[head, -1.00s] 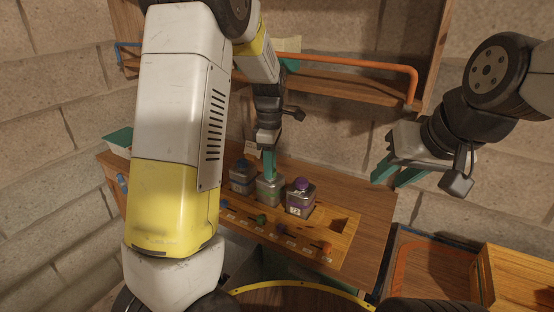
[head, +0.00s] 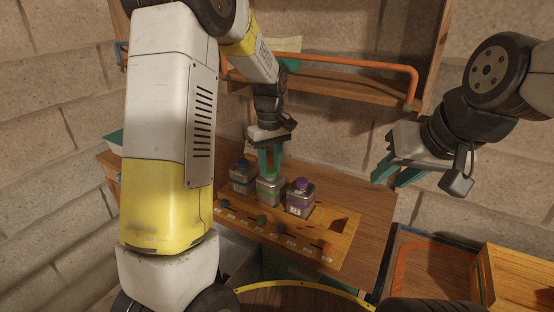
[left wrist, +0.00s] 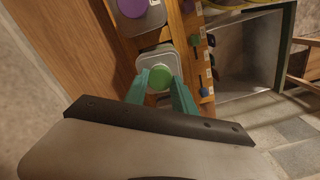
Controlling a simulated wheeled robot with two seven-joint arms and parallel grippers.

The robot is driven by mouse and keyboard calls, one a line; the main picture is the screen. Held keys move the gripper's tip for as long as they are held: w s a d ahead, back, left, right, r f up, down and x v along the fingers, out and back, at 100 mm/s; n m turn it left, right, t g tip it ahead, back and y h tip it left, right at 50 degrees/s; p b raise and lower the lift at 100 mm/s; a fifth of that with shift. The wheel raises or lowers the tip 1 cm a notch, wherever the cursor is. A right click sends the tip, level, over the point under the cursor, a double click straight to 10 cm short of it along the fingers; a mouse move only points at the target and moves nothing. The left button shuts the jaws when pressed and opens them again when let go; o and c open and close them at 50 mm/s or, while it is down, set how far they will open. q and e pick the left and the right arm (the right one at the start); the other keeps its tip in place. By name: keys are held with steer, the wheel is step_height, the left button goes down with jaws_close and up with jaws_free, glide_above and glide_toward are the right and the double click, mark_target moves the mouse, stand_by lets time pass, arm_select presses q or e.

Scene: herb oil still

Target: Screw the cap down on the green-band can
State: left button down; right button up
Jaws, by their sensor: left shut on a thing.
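The green-band can (head: 268,190) stands upright in the wooden rack, between a blue-capped can (head: 242,178) and a purple-capped can (head: 300,198). Its green cap (left wrist: 160,77) sits over the can's top in the left wrist view, where the can's pale top (left wrist: 152,60) also shows. My left gripper (head: 270,172) points down over this can, its teal fingers shut on the green cap. Whether the cap is seated on the thread cannot be told. My right gripper (head: 397,176) is open and empty, in the air to the right of the bench.
The rack (head: 337,222) has an empty square slot at its right end and a row of small coloured knobs along its front. A shelf with an orange rail (head: 345,68) is behind the left arm. A wooden crate (head: 520,275) stands at lower right.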

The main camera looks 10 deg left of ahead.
mark_target(270, 170)
arm_select(q)
steer(key=m, duration=0.9)
steer(key=shift+m, duration=0.3)
steer(key=c, duration=1)
jaws_free()
steer(key=shift+r, duration=3.45)
